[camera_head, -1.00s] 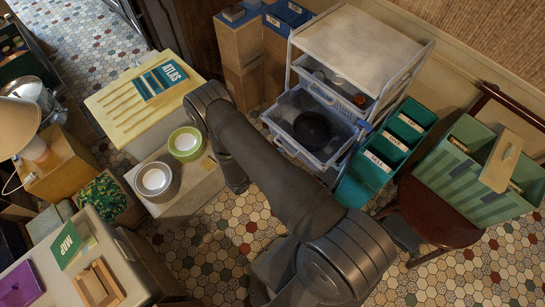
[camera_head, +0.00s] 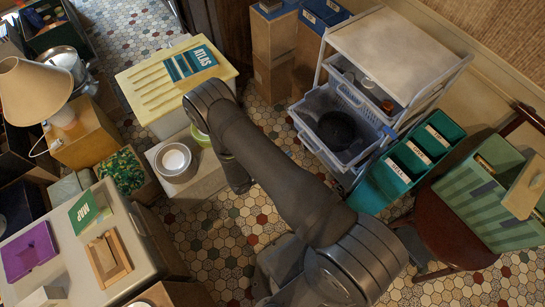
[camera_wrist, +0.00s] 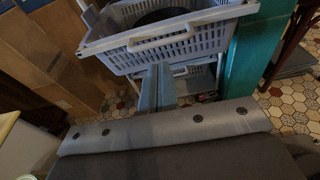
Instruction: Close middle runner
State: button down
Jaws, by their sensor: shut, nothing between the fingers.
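The trolley's middle runner is a grey-blue plastic basket drawer (camera_head: 318,143), pulled out from the white-topped trolley (camera_head: 392,45). A round black item (camera_head: 336,128) lies in it. In the wrist view the basket's front wall (camera_wrist: 200,40) and its pale handle (camera_wrist: 165,36) face me. My gripper (camera_wrist: 158,78) is shut and empty, its fingertips in line with the basket's front, just below the handle in the picture. I cannot tell whether they touch it. In the head view my gripper is hidden behind my arm.
The upper basket (camera_head: 372,90) holds small jars. Teal bins (camera_head: 408,165) stand close on the right, beside a chair with a green striped box (camera_head: 490,195). Cardboard boxes (camera_head: 273,65) stand left of the trolley. Tiled floor (camera_head: 275,205) is open in front of the basket.

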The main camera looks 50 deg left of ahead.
send_near(313, 139)
jog(key=w, duration=0.1)
jog(key=w+f, duration=0.1)
jog(key=shift+w+f, duration=0.25)
jog(key=shift+w, duration=0.05)
dwell(1.0)
jog(key=shift+w, duration=2.2)
jog(key=s+r, duration=0.3)
jog(key=s, duration=1.1)
jog(key=w+f, duration=0.1)
jog(key=w, duration=0.3)
jog(key=w+f, duration=0.1)
jog(key=w, duration=0.4)
jog(key=w+f, duration=0.1)
jog(key=w, duration=0.4)
